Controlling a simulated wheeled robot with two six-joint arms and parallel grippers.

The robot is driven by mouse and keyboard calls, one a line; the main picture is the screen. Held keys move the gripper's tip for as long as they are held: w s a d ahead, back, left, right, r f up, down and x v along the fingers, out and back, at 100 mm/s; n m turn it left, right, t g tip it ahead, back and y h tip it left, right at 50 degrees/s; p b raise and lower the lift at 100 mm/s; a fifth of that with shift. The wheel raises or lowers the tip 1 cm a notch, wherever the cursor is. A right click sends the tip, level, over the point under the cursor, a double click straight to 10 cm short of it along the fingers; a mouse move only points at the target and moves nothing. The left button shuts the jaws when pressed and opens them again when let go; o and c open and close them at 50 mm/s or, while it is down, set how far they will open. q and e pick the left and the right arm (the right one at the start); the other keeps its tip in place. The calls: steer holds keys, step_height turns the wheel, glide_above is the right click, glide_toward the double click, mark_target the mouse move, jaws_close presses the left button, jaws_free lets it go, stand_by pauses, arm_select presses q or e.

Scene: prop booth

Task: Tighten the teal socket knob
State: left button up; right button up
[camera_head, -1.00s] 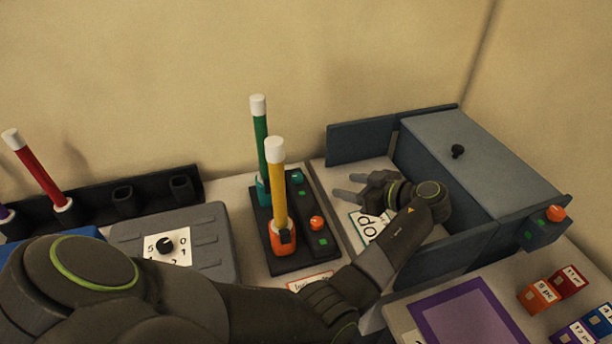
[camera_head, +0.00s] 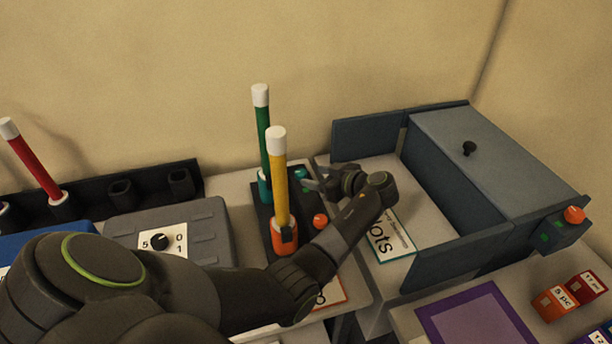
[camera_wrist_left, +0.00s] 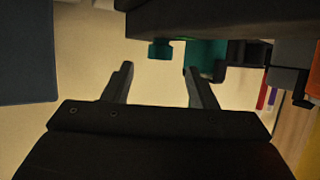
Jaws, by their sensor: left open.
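A black base panel (camera_head: 262,222) holds a teal socket (camera_head: 264,185) with a green stick upright in it, and an orange socket (camera_head: 284,238) with a yellow stick. The small teal knob (camera_head: 300,172) sits at the panel's back right, partly hidden by my gripper. My left gripper (camera_head: 309,180) is open beside the knob, coming from the right. In the left wrist view the teal knob (camera_wrist_left: 160,49) lies ahead, roughly between the open fingertips (camera_wrist_left: 157,68). I cannot tell whether they touch it. The teal socket (camera_wrist_left: 205,55) is further right there. My right gripper is not in view.
An orange knob (camera_head: 320,221) sits near my forearm. A blue-grey walled bay (camera_head: 362,138) stands to the right, with a lettered card (camera_head: 392,244) on its floor. A grey dial box (camera_head: 205,232) and a black rack (camera_head: 150,194) stand left.

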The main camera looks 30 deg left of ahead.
mark_target(304, 174)
arm_select(q)
steer(key=shift+b+x, duration=0.35)
steer(key=shift+x, duration=2.05)
steer(key=c, duration=1)
steer(key=shift+o, duration=0.2)
steer(key=shift+s, duration=0.1)
